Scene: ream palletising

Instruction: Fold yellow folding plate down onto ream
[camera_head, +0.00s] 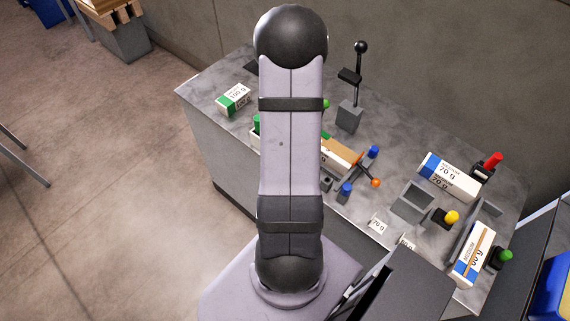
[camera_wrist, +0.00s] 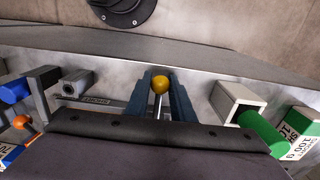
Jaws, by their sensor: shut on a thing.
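In the wrist view my gripper (camera_wrist: 160,86) has its two blue-grey fingers closed around a yellow ball knob (camera_wrist: 160,84). A thin light rod runs from the knob back between the fingers. The knob looks like the handle of the yellow folding plate; the plate itself cannot be made out. In the head view my own arm covers the middle of the bench and hides my gripper and this knob. A ream with a brown top (camera_head: 340,153) shows partly to the right of my arm. Which ream belongs to the yellow plate cannot be told.
An orange knob (camera_head: 375,182) and blue knobs (camera_head: 346,189) stand close right of my arm. A black-knobbed lever stand (camera_head: 350,115) is behind. A green-and-white ream (camera_head: 234,99) lies left. A blue-and-white ream (camera_head: 450,176) and grey open box (camera_head: 415,201) are on the right.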

